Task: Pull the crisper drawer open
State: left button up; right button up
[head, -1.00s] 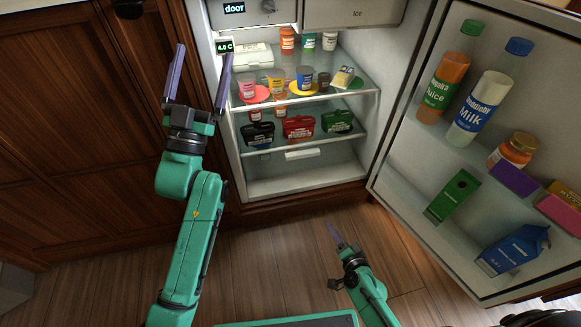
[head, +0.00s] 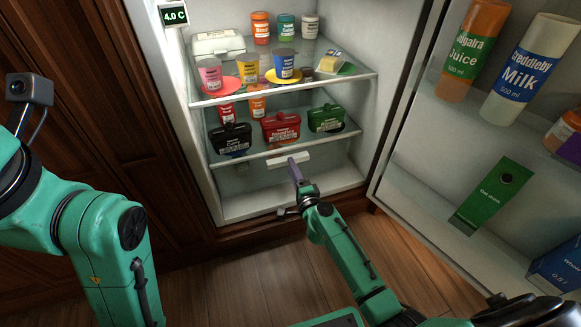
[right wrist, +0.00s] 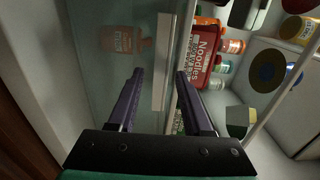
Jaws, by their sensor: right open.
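The crisper drawer (head: 252,180) is the clear bin at the bottom of the open fridge, below the lower shelf. It looks shut. Its white bar handle (head: 290,160) is at the top of its front. My right gripper (head: 295,170) is open and points at the handle from the front. In the right wrist view the handle (right wrist: 162,60) runs upright in the picture between the two open fingers (right wrist: 160,78). No grasp shows, and I cannot tell the remaining gap. My left arm is at the left, with its fingers out of view.
The lower shelf holds a black tub (head: 230,139), a red noodle tub (head: 281,128) and a green tub (head: 326,118). The open fridge door (head: 400,195), with bottles and cartons, stands to the right. Wooden cabinets (head: 75,120) are at the left. The floor before the fridge is clear.

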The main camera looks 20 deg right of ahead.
jog(key=shift+w, duration=0.95)
grip_shut()
jog(key=shift+f, duration=0.1)
jog(key=shift+s+f, duration=0.1)
jog(key=shift+s, duration=0.05)
dwell(0.4)
